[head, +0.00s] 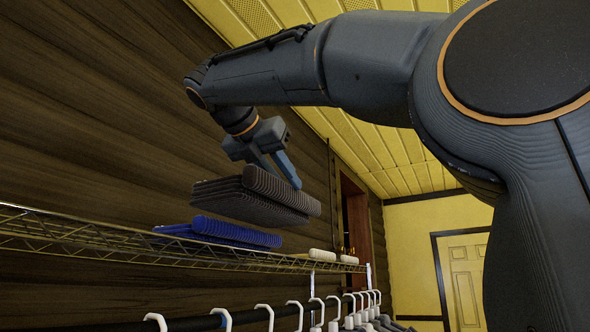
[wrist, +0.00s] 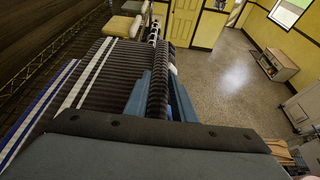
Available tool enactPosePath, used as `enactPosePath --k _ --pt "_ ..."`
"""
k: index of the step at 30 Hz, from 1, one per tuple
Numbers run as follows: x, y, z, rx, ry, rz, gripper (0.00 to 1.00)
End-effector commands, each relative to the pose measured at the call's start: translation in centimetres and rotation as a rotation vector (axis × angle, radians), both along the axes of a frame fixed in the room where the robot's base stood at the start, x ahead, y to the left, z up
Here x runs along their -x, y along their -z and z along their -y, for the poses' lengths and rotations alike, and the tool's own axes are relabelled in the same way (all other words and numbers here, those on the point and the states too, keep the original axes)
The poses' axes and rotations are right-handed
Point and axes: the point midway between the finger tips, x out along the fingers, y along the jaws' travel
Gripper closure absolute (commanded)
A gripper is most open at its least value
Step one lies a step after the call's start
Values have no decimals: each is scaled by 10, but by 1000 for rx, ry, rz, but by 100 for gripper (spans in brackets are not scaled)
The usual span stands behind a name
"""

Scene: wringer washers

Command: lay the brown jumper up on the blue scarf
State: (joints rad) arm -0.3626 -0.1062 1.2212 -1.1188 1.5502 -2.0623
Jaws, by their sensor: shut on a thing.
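The brown jumper (head: 255,197) is a folded, ribbed, dark brown bundle, held in the air above the wire shelf. My gripper (head: 284,168) is shut on its right edge from above. In the wrist view my gripper's blue fingers (wrist: 158,97) pinch a thick ribbed fold, and the jumper (wrist: 100,75) with pale stripes spreads out to the left. The blue scarf (head: 232,232) lies folded on the shelf just below the jumper. A thin gap seems to show between them; I cannot tell for sure whether they touch. A blue strip of it shows at the left of the wrist view (wrist: 38,112).
The wire shelf (head: 90,240) runs along the dark wooden wall. Small pale items (head: 322,254) lie on it to the right of the scarf. Below it is a rail with several white hangers (head: 264,309). A low cabinet (wrist: 272,64) stands across the open floor.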

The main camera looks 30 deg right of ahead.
Motion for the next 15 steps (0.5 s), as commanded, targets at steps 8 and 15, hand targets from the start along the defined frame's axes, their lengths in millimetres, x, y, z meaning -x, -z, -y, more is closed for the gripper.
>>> enactPosePath --k 8,15 --pt "-20 -3 -14 2 -2 0 100" --pt "-37 -3 -25 2 0 0 100"
